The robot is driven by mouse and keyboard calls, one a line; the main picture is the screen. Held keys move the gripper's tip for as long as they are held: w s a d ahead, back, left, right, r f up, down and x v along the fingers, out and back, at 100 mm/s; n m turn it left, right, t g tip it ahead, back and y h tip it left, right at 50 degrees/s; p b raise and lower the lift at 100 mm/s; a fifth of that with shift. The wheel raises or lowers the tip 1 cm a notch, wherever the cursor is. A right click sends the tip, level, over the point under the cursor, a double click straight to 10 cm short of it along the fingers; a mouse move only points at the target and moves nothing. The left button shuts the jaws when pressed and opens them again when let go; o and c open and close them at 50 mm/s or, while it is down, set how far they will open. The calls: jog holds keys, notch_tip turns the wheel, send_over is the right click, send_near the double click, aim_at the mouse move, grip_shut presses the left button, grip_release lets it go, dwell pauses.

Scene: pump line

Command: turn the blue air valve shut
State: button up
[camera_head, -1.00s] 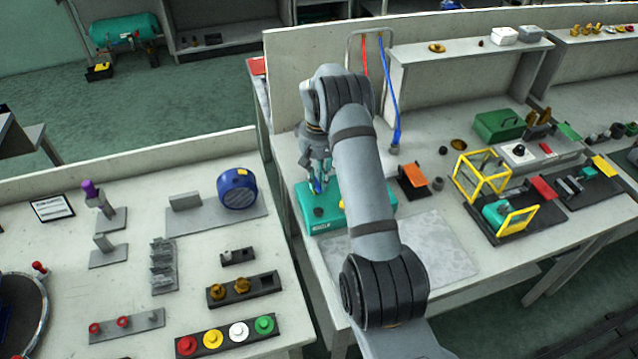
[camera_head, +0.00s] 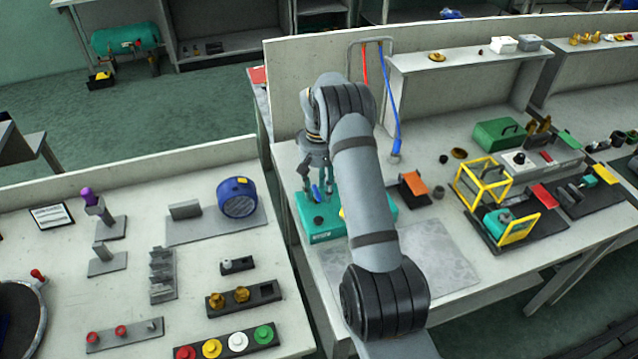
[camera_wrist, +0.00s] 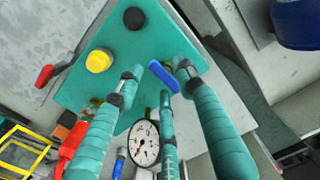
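The blue air valve handle (camera_wrist: 164,76) is a short bar on the edge of the teal box (camera_wrist: 75,75). In the head view the blue handle (camera_head: 316,193) shows on the teal box (camera_head: 325,237), below my gripper (camera_head: 317,190). In the wrist view my gripper (camera_wrist: 160,82) has its teal fingers spread around the handle, with gaps visible between handle and fingertips. It looks open and empty; contact cannot be told. The valve body under the handle is mostly hidden by the fingers.
The box top carries a yellow button (camera_wrist: 99,60) and a black knob (camera_wrist: 133,18). A round pressure gauge (camera_wrist: 144,143) and a red lever (camera_wrist: 45,76) are close by. An orange-topped block (camera_head: 414,184) and a yellow frame (camera_head: 482,180) stand to the right.

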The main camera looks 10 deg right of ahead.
notch_tip(320, 180, up, 12)
dwell(0.4)
jog(key=shift+f, duration=0.2)
notch_tip(320, 180, down, 12)
jog(key=shift+r, duration=0.25)
jog(key=shift+f+n+p, duration=0.1)
jog(key=shift+n+p, duration=0.6)
jog(key=shift+n, duration=0.2)
